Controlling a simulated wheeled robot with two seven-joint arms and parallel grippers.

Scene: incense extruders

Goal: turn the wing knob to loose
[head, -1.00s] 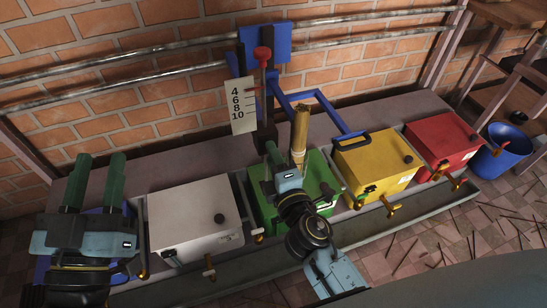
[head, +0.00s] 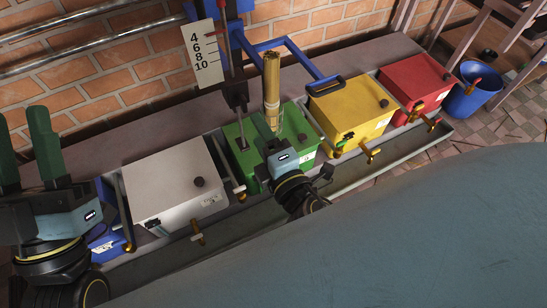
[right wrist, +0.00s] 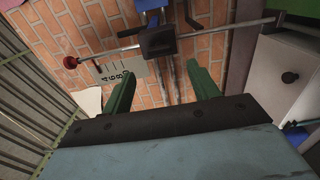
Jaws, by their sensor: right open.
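No part is clearly recognisable as the wing knob. Brass T-shaped handles stick out in front of the white box (head: 160,185), the yellow box (head: 345,115) and the red box (head: 412,85); the white box's handle (head: 197,230) is nearest. My right gripper (head: 268,124) is open in front of the green box (head: 240,152) and hides part of its front. In the right wrist view its fingers (right wrist: 161,84) are apart and empty, with a black block (right wrist: 158,42) on a metal rod beyond them. My left gripper (head: 20,124) is open and empty at the left.
A white scale plate (head: 204,54) stands beside the upright rod. A tan cylinder (head: 271,90) rises behind my right gripper. A blue bucket (head: 468,97) stands at the right. A grey trough (head: 270,215) runs along the boxes' front. A brick wall is behind.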

